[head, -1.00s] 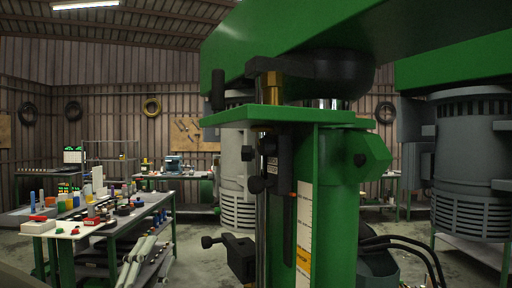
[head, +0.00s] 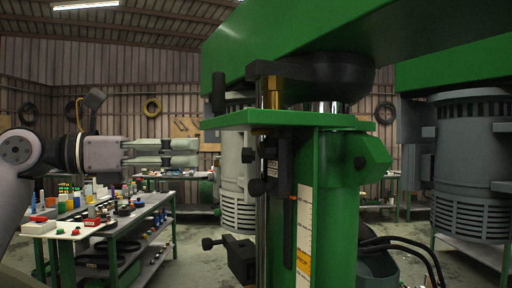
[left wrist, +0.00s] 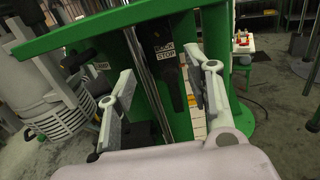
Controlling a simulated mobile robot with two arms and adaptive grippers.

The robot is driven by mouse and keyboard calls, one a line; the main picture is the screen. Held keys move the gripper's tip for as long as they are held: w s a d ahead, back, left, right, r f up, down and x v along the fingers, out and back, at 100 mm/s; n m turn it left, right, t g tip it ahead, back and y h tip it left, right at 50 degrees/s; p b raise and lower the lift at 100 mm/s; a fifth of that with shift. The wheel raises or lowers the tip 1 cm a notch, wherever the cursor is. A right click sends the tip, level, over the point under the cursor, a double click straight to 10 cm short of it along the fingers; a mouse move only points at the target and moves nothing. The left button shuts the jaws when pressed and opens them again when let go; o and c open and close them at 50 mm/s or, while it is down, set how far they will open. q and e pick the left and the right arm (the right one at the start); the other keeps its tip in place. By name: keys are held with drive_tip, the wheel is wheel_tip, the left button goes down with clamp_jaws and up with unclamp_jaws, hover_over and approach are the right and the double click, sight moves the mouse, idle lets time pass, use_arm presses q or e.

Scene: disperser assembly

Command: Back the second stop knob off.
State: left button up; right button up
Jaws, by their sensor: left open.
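The green disperser stand (head: 335,200) carries a black stop block (head: 280,165) on its front rod, with an upper black knob (head: 247,154) and a larger round knob (head: 257,186) below. A separate black clamp (head: 240,258) with a side knob (head: 208,243) sits lower on the rod. I cannot tell which knob counts as second. My left gripper (head: 197,152) is open and empty, left of the upper knob and pointing at the stand. In the left wrist view its fingers (left wrist: 162,97) are spread, with the rod and a block labelled "STOP" (left wrist: 166,50) beyond. My right gripper is not in view.
A green workbench (head: 110,230) with small coloured parts stands at the left. A grey motor unit (head: 470,165) is at the right. The green upper housing (head: 300,45) overhangs the stand. Black hoses (head: 400,245) hang at lower right.

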sight(261, 150)
use_arm(q)
drive_tip(key=p+x, duration=0.3)
drive_tip(key=x, duration=1.1)
drive_tip(key=shift+d+p, duration=0.25)
drive_tip(key=shift+p, duration=0.05)
drive_tip(key=shift+f, duration=0.1)
drive_tip(key=shift+c, duration=0.4)
clamp_jaws()
